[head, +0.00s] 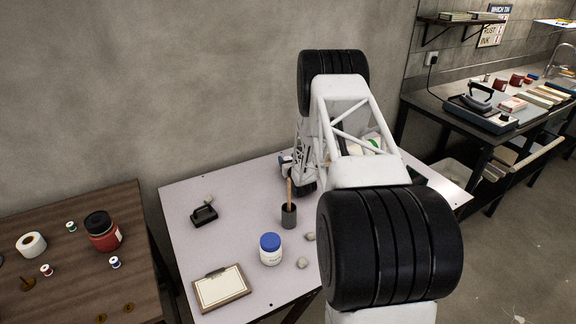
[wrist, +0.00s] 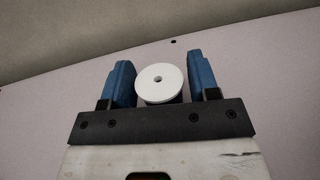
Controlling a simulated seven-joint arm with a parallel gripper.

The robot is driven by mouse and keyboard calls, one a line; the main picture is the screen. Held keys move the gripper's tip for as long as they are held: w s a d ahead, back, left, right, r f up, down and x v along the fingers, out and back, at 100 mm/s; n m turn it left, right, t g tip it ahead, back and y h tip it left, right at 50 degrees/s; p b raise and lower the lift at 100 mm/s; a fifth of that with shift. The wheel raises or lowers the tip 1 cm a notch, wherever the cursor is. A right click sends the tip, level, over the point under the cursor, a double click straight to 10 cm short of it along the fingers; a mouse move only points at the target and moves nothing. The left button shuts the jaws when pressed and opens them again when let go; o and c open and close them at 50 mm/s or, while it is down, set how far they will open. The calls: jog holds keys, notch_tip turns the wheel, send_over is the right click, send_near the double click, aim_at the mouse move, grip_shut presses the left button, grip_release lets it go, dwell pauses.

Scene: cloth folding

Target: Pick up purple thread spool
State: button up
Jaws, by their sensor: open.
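In the wrist view my gripper (wrist: 161,72) is open, with one blue finger on each side of a spool (wrist: 162,90). The spool shows a round white top with a small centre hole. Only a thin dark strip of its side shows under the rim, so I cannot tell the thread colour. In the head view a bit of my gripper (head: 287,159) shows at the far side of the pale table; my arm hides the spool there.
On the pale table (head: 185,255) are a dark cup with a brush (head: 289,215), a blue-lidded jar (head: 271,252), a clipboard (head: 221,287), a black clip-like item (head: 204,215) and stones. Green (head: 71,226), red (head: 47,270) and blue (head: 115,262) spools stand on the brown table.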

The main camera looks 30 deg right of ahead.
jog(key=shift+w, duration=0.55)
jog(key=c, duration=0.7)
